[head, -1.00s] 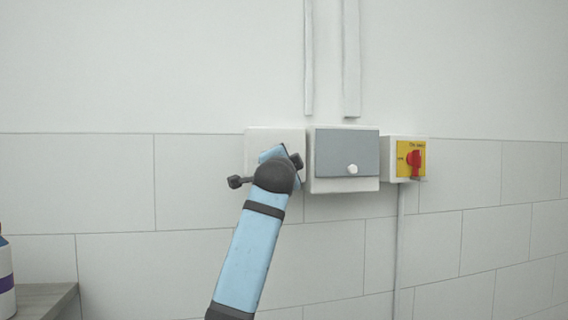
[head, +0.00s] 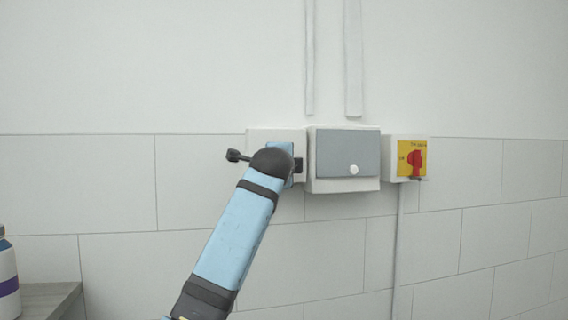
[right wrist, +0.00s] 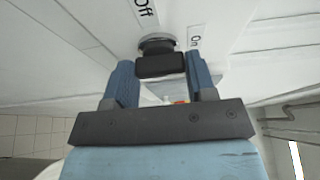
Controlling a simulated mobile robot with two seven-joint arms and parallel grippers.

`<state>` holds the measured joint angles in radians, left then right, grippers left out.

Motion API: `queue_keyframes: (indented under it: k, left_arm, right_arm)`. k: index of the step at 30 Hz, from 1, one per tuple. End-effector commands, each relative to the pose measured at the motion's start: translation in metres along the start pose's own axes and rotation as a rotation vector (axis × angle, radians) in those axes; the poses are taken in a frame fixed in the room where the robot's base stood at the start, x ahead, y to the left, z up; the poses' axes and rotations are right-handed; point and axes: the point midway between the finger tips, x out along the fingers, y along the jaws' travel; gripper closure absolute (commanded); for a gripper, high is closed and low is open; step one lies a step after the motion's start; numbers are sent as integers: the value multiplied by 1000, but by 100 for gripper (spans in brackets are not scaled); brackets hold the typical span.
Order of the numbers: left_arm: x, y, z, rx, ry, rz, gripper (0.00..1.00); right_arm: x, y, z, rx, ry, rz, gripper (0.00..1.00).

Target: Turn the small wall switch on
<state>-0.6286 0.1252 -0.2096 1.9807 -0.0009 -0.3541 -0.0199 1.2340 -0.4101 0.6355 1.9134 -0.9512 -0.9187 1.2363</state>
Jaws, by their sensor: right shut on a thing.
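The small wall switch is a black knob (right wrist: 160,66) on a round metal base, between an "Off" label (right wrist: 145,12) and an "On" label (right wrist: 195,40) in the right wrist view. My right gripper (right wrist: 161,58) is shut on the knob, with one blue finger on each side of it. In the head view the right arm reaches up to the white wall box (head: 258,136) at the left of the row. My left gripper is not in view.
A grey-lidded box (head: 340,150) with a white knob sits just right of my wrist. Further right is a red rotary switch (head: 415,162) on a yellow plate. Two conduits run up the wall. A bottle (head: 8,275) stands on a counter (head: 45,298) at lower left.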

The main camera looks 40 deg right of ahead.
Motion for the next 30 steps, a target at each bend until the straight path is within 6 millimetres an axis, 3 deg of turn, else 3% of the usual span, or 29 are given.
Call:
queue_keyframes:
  k: [8, 9, 12, 23, 30]
  left_arm:
    - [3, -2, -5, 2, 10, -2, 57]
    - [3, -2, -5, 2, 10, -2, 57]
    - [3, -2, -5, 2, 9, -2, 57]
    - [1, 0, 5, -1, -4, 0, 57]
    - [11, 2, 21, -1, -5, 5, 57]
  right_arm:
    - [0, 0, 0, 3, 0, 1, 73]
    - [0, 0, 0, 3, 0, 1, 44]
    - [0, 0, 0, 2, 0, 1, 23]
    - [-5, 2, 0, 0, 0, -1, 23]
    - [-48, 5, 0, 0, 0, -3, 23]
